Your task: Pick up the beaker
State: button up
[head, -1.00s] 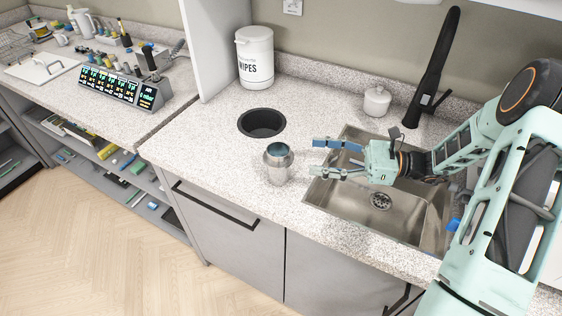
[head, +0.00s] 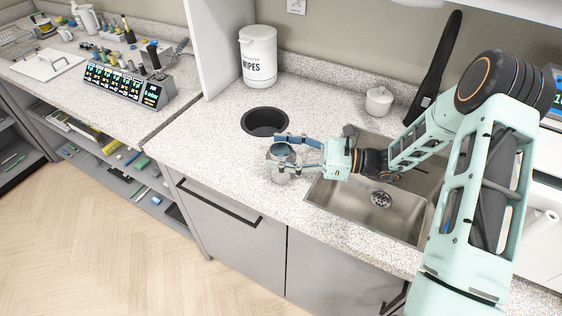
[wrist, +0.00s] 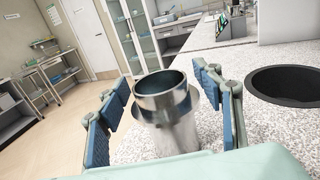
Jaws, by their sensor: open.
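The beaker is a shiny metal vessel (head: 281,153) with a flared rim, upright on the speckled counter left of the sink in the head view. In the wrist view the beaker (wrist: 166,105) stands between the two blue-padded fingers, with its open mouth showing. My gripper (head: 287,155) reaches in from the right, with one finger on the far side of the beaker and one on the near side. The gripper (wrist: 165,105) is open; in the wrist view a gap shows at the left finger, and contact at the right finger cannot be told.
A round black-rimmed opening (head: 264,122) lies in the counter just behind the beaker. The steel sink (head: 380,215) is to the right, under my arm. A white wipes tub (head: 258,58) and a small white lidded jar (head: 379,101) stand at the back. The counter's front edge is close.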

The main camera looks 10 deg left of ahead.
jog(key=shift+c, duration=0.4)
jog(key=c, duration=1.2)
jog(key=shift+c, duration=0.2)
jog(key=shift+r, duration=0.15)
